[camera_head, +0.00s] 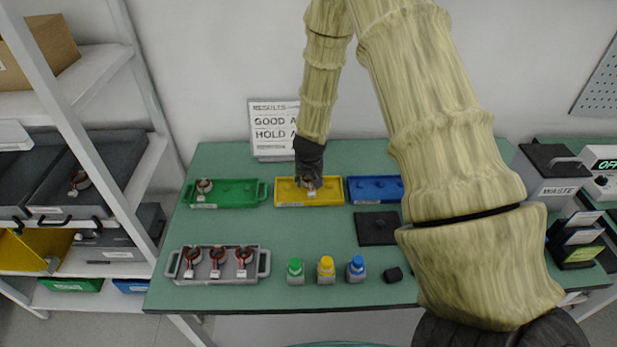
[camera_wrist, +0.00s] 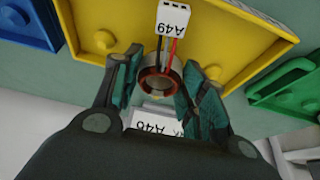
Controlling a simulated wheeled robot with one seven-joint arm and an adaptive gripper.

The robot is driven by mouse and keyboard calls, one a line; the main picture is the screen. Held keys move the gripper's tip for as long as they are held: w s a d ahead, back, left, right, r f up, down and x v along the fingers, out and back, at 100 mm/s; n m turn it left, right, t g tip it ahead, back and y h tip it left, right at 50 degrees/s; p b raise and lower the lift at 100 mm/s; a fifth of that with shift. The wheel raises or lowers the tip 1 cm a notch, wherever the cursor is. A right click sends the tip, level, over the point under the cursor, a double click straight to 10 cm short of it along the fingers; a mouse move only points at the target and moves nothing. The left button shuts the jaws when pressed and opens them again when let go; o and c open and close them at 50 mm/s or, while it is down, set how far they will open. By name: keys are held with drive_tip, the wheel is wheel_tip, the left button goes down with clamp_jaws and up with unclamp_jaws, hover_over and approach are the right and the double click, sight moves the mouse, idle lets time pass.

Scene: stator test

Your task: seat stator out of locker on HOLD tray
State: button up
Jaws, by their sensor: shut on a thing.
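My gripper (camera_head: 310,180) is shut on a stator (camera_wrist: 158,82), a copper-wound ring with a red and a black lead and a white tag marked like A49. The wrist view shows my gripper (camera_wrist: 160,90) with a finger on each side of the ring. The stator is over the yellow tray (camera_head: 333,200), between the green and blue trays; it also shows in the wrist view (camera_wrist: 85,15). I cannot tell whether the stator touches the tray floor. The tray's label is too small to read. A dark grey bin (camera_head: 110,165) on the left shelf holds another stator (camera_head: 80,182).
The green tray (camera_head: 240,184) holds one stator; the blue tray (camera_head: 375,189) is partly hidden by my arm. A grey tray (camera_head: 225,275) with three stators is at front left. Three capped bottles (camera_head: 326,270) stand near the front edge. A results card (camera_head: 272,135) stands behind.

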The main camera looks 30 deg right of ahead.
drive_tip(key=shift+f, duration=0.6)
idle(0.4)
drive_tip(key=o, duration=1)
drive_tip(key=shift+o, duration=0.2)
drive_tip(key=shift+r, duration=0.2)
drive_tip(key=shift+r+p, duration=1.8)
drive_tip(key=shift+r, duration=0.55)
drive_tip(key=o, duration=0.6)
drive_tip(key=shift+c, duration=0.2)
